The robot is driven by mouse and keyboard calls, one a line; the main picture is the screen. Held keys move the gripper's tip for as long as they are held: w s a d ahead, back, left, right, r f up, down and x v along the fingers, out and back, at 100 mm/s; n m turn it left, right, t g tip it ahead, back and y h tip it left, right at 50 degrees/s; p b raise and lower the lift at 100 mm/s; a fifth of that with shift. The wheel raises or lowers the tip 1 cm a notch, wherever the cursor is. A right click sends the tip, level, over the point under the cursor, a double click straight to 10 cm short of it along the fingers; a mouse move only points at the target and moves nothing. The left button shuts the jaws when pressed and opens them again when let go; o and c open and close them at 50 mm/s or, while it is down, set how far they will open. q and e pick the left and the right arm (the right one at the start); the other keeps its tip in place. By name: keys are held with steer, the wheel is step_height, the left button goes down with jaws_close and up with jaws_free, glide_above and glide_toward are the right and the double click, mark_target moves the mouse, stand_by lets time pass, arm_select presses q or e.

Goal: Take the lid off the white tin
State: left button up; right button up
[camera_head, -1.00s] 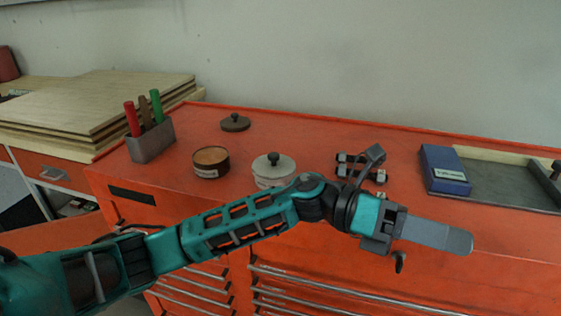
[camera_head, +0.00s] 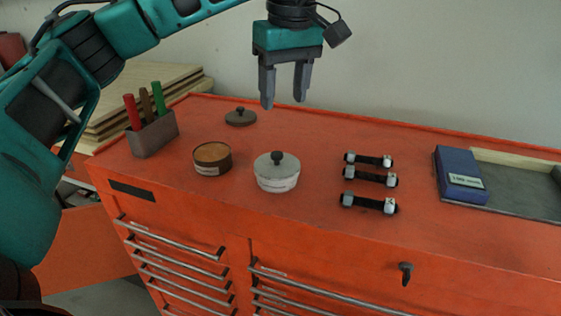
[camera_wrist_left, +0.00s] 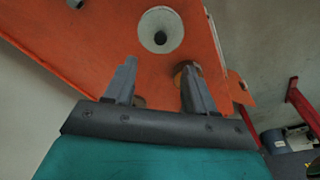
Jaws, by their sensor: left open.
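The white tin (camera_head: 277,181) stands on the orange cabinet top. Its pale lid (camera_head: 277,163) with a dark knob sits on it. My left gripper (camera_head: 284,104) is open and empty, fingers pointing down, in the air above the tin. In the left wrist view the lid (camera_wrist_left: 160,30) shows from above, beyond the open fingers of the left gripper (camera_wrist_left: 150,82). My right gripper is not in view.
A brown open tin (camera_head: 212,160) stands left of the white tin, with a dark lid (camera_head: 240,117) behind it. A grey holder with pens (camera_head: 153,136) is farther left.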

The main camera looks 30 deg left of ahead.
mark_target(277, 153)
arm_select(q)
steer(key=f, duration=0.4)
steer(key=a+f, duration=0.1)
steer(key=f, duration=0.3)
steer(key=w+a+f, duration=0.1)
steer(key=f, duration=0.3)
steer(key=shift+f, duration=0.25)
steer(key=shift+c, duration=0.4)
jaws_close()
steer(key=shift+r, duration=0.1)
